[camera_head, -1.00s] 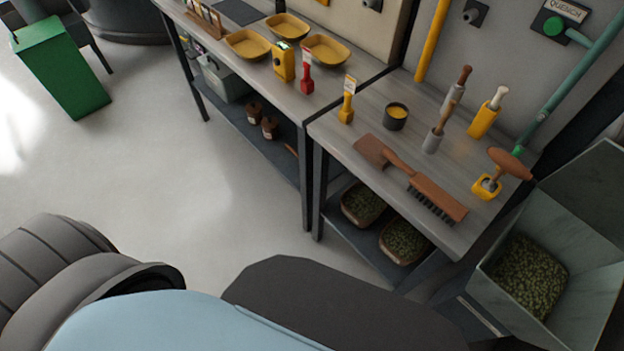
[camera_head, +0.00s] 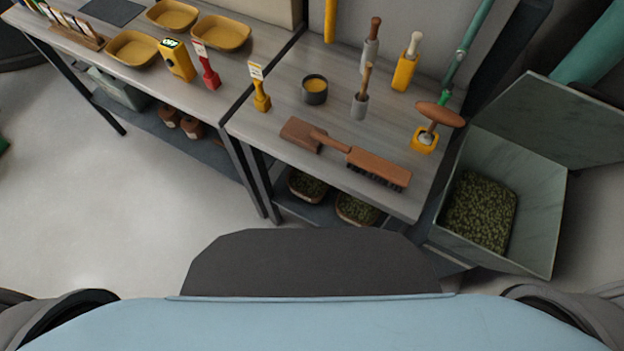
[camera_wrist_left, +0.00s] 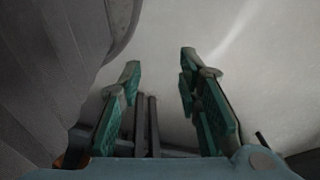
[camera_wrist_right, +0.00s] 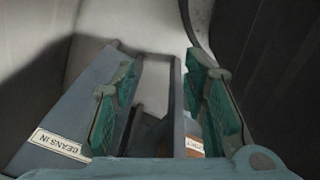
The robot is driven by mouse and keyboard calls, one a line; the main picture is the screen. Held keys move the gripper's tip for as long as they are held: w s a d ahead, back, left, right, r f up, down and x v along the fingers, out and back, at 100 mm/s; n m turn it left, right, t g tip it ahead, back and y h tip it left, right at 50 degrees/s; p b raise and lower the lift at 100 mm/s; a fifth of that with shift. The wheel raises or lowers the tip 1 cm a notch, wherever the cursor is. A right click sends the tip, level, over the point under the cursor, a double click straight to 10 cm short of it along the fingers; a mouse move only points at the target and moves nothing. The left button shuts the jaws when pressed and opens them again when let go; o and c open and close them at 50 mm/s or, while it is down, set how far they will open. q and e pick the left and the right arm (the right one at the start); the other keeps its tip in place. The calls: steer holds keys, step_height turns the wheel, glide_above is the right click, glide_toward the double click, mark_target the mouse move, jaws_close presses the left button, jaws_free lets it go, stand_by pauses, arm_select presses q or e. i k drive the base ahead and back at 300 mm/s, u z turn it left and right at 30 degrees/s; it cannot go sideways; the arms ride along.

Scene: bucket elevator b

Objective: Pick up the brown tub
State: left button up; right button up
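Two brown-rimmed tubs of green beans, the left one (camera_head: 308,187) and the right one (camera_head: 357,209), stand on the low shelf under the right-hand bench, partly hidden by its top and frame. Two small reddish-brown pots (camera_head: 191,128) stand on the low shelf under the left-hand bench. I cannot tell which of these is the brown tub. My left gripper (camera_wrist_left: 160,70) is open and empty in the left wrist view, over pale floor. My right gripper (camera_wrist_right: 163,75) is open and empty in the right wrist view. Neither gripper shows in the head view.
The bench (camera_head: 285,110) holds a brown brush (camera_head: 378,167), a scoop, a dark cup and several upright tools. An open grey bin (camera_head: 545,215) with beans stands at the right. A "BEANS IN" label (camera_wrist_right: 60,145) shows in the right wrist view. Floor (camera_head: 100,220) at left is clear.

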mark_target(306, 186)
steer(key=k, duration=0.5)
steer(key=u, duration=1.25)
steer(key=i, duration=1.75)
steer(key=z, duration=2.35)
